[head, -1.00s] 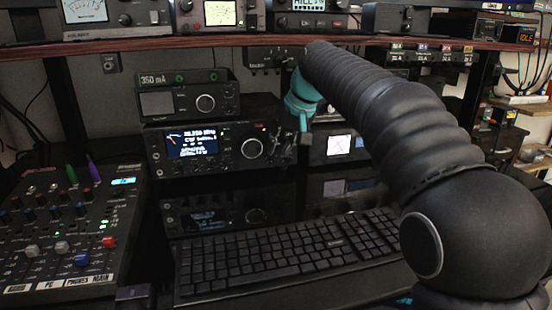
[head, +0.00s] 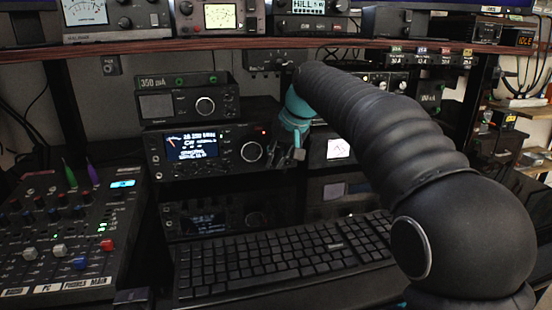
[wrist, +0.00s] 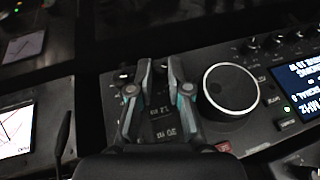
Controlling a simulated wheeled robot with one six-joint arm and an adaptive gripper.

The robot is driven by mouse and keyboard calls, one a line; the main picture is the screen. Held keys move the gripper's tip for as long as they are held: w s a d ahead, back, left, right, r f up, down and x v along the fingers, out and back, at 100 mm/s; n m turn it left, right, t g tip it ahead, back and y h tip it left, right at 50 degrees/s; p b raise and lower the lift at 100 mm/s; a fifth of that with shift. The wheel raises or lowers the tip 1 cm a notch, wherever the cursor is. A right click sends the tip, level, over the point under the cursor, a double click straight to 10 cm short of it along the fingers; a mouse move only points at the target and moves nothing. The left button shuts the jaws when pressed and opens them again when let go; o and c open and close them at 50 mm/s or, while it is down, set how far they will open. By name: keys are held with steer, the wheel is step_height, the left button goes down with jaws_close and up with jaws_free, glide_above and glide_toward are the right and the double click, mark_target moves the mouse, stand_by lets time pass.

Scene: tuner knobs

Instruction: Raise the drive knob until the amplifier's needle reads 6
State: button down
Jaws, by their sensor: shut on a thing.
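My gripper (head: 288,157) is at the right end of the black transceiver (head: 160,149), just right of its large silver-rimmed dial (head: 251,151). In the wrist view my gripper (wrist: 159,66) has its fingers drawn close together over the panel, beside the dial (wrist: 231,89). It is shut on a small knob that the fingers hide; I cannot read its label. Right of the transceiver, a unit with a lit white meter (head: 338,148) is partly covered by my arm. The meter also shows in the wrist view (wrist: 14,128); I cannot read its needle against the scale.
A keyboard (head: 285,250) lies in front of the rack. A mixer (head: 60,235) stands at the left. A smaller radio (head: 158,104) sits above the transceiver, and a darker unit (head: 185,222) below. A shelf (head: 215,46) with more meters runs overhead.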

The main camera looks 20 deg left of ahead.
steer(key=y, duration=0.1)
steer(key=g+y, duration=0.1)
steer(key=y, duration=0.1)
steer(key=shift+w+d+f+m+g, duration=0.25)
steer(key=shift+d+m+g, duration=0.05)
steer(key=shift+d, duration=0.05)
steer(key=shift+y, duration=0.5)
steer(key=c, duration=1.4)
jaws_free()
steer(key=v, duration=1.2)
steer(key=shift+w+r, duration=0.1)
steer(key=shift+w, duration=0.15)
